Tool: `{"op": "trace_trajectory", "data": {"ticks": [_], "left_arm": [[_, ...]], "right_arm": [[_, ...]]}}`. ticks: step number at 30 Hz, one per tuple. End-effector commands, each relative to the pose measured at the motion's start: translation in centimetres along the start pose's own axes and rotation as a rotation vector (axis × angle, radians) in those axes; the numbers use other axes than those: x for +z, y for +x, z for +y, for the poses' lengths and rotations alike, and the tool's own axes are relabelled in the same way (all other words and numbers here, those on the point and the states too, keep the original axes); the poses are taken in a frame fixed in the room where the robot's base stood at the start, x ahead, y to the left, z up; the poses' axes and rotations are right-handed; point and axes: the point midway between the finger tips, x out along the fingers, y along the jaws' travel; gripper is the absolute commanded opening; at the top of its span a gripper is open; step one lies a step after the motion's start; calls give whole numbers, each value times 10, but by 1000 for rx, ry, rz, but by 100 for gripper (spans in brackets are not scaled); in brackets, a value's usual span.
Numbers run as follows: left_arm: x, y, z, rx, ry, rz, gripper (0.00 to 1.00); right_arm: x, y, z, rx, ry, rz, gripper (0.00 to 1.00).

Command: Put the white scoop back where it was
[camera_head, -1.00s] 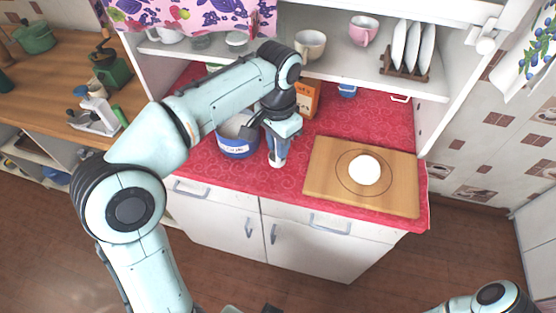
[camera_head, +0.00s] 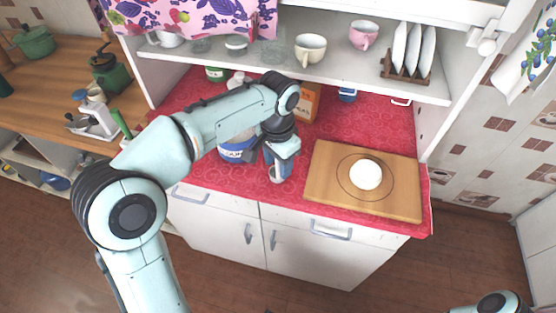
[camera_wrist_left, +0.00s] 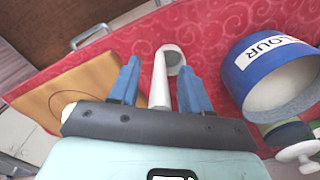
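The white scoop (camera_wrist_left: 160,82) shows in the left wrist view, with its pale handle between my two blue fingers and its round grey end beyond. Gaps show on both sides of the handle, so my left gripper (camera_wrist_left: 159,84) is open around it and does not appear to hold it. In the head view, my left gripper (camera_head: 281,172) is low over the red counter, left of the wooden board. The scoop is hard to make out there. A blue flour canister (camera_wrist_left: 268,62) stands to the right in the wrist view. In the head view, my forearm partly hides the canister (camera_head: 234,152). My right gripper is out of view.
A wooden board (camera_head: 328,185) with a white ball-like thing (camera_head: 366,174) lies right of my left gripper on the red counter (camera_head: 375,125). An orange box (camera_head: 308,103) stands behind. The shelf above holds cups and a plate rack (camera_head: 405,72).

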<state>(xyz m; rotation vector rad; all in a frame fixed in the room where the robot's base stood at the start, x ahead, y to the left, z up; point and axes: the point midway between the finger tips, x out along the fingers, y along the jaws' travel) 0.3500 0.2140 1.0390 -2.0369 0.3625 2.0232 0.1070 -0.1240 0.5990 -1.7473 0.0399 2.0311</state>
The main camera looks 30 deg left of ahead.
Motion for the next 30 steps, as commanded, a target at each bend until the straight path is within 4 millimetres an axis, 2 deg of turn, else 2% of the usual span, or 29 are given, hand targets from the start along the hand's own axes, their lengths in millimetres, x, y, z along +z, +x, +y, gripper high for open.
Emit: {"op": "trace_trajectory", "data": {"ticks": [7, 11, 24, 30], "left_arm": [[0, -1, 0, 0, 0, 0, 47], [-1, -12, 0, -1, 0, 4, 47], [-1, -102, 0, -1, 0, 5, 47], [-1, -122, 0, -1, 1, 2, 47]], "right_arm": [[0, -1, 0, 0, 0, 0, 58], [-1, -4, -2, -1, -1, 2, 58], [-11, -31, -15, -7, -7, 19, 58], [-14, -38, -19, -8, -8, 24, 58]]}}
